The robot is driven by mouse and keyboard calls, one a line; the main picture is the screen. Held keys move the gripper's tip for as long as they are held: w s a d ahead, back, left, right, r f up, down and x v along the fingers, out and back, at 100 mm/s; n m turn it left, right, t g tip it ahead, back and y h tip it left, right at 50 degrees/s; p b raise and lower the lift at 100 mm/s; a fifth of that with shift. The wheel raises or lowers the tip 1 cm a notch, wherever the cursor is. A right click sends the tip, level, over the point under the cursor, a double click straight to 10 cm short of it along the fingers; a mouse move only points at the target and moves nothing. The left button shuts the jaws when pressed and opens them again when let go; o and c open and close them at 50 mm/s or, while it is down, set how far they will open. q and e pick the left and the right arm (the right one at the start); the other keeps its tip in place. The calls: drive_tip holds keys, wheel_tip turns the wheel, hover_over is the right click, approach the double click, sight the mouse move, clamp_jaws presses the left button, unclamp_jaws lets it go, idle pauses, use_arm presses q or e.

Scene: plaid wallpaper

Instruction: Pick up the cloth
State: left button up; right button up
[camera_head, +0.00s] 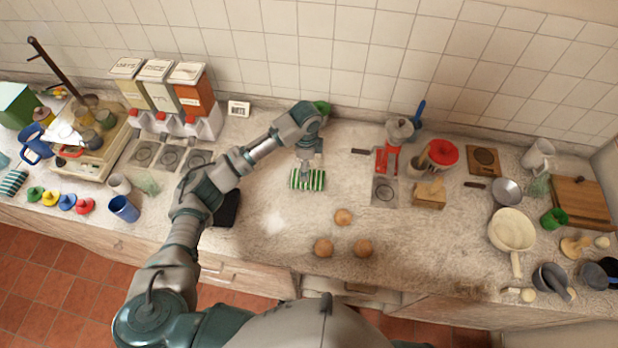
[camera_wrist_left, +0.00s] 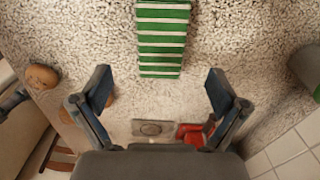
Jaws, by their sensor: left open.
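A green and white striped cloth (camera_head: 308,180) lies folded on the stone countertop in the middle of the head view. In the left wrist view the cloth (camera_wrist_left: 162,38) shows as a narrow striped strip at the top centre, ahead of the fingers. My left gripper (camera_head: 306,168) is above the cloth's far edge in the head view. In the left wrist view my left gripper (camera_wrist_left: 161,88) is open, its two fingers spread wide with nothing between them, and the cloth lies beyond their tips. My right gripper is in neither view.
Three round brown items, one of them a near one (camera_head: 343,216), lie in front of the cloth. A red grinder (camera_head: 387,160) stands to the right. Dispensers (camera_head: 190,90) stand at the back left. A white pan (camera_head: 512,232) lies at the right. Counter around the cloth is clear.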

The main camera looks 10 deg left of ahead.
use_arm(q)
drive_tip(key=f, duration=0.3)
drive_tip(key=shift+a+f, duration=0.35)
drive_tip(key=shift+f, duration=0.05)
drive_tip(key=f, duration=0.4)
drive_tip(key=shift+w+d+f+p, duration=0.25)
drive_tip(key=shift+d+f+p, duration=0.05)
drive_tip(key=shift+f+p, duration=0.05)
drive_tip(key=shift+a, duration=0.15)
drive_tip(key=c, duration=1.2)
